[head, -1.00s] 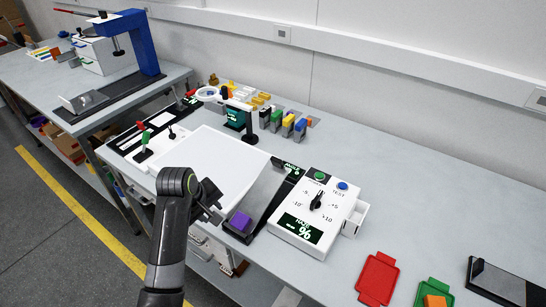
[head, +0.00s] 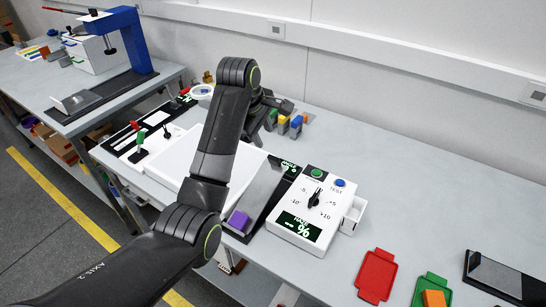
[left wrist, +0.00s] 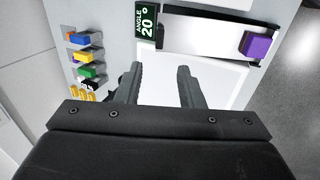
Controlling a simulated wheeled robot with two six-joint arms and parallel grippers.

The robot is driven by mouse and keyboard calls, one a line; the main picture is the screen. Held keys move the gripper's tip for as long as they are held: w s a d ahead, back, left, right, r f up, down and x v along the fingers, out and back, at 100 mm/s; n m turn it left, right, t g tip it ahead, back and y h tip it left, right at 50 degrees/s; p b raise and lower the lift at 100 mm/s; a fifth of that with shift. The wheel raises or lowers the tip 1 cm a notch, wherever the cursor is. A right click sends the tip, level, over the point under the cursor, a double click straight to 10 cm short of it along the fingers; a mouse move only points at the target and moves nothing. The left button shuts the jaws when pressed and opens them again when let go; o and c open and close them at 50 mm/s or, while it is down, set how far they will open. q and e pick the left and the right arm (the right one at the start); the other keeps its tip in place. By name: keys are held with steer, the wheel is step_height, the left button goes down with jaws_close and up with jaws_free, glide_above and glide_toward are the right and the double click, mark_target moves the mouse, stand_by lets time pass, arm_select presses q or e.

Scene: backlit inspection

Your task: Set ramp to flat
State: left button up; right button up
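The ramp (head: 262,185) is a pale, smooth slope on a dark base, left of the white control box. A purple cube (head: 239,220) sits at its near end. In the left wrist view the ramp (left wrist: 200,35) lies at the top, with the purple cube (left wrist: 257,46) at its right. The angle display (left wrist: 147,22) beside the ramp reads 20°. My left gripper (head: 270,106) is above the back of the table, beyond the ramp and apart from it. Its two fingers (left wrist: 162,85) are apart with nothing between them. My right gripper is not in view.
The control box (head: 312,210) has a dial, green and blue buttons and a % display. Several coloured blocks (head: 290,124) stand near the gripper. A white panel (head: 172,160) lies partly behind my arm. Red (head: 377,275) and green trays are at right. The table's right-back area is clear.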

mark_target(273, 158)
arm_select(q)
steer(key=p+x, duration=0.1)
steer(key=x, duration=1.3)
steer(key=shift+d, duration=0.1)
jaws_close()
